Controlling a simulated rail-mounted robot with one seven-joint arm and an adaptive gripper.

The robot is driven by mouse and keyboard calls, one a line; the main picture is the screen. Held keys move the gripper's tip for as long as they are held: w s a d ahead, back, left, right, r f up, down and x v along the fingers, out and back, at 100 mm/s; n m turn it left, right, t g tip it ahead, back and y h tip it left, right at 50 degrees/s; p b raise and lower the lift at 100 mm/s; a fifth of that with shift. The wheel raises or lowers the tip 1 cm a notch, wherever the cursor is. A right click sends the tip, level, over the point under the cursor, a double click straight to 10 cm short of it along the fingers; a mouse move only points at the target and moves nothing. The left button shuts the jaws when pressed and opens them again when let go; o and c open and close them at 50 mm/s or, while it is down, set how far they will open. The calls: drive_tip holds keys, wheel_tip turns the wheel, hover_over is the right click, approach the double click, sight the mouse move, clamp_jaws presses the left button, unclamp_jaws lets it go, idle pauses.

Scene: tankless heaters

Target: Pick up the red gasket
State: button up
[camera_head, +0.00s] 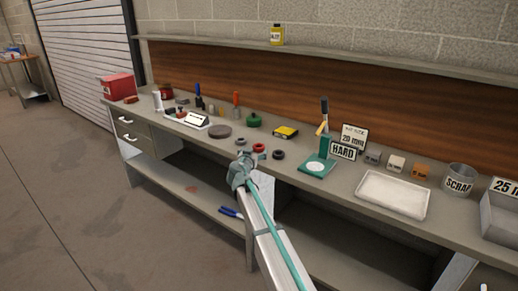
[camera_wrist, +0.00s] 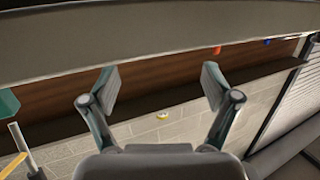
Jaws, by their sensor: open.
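The red gasket (camera_head: 259,147) is a small red ring lying flat near the front edge of the workbench in the head view. The red gasket does not show in the wrist view.
A green stand with a lever (camera_head: 318,165) and a white tray (camera_head: 392,194) are to the right. A lower shelf (camera_head: 190,188) runs beneath the bench.

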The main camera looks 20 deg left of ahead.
sight(258, 146)
drive_tip(key=shift+p+x, duration=0.95)
drive_tip(key=shift+x, duration=2.95)
drive_tip(key=shift+d+f, duration=0.1)
drive_tip(key=shift+f, duration=0.05)
drive_tip(key=c, duration=1.3)
drive_tip(key=shift+o, duration=0.2)
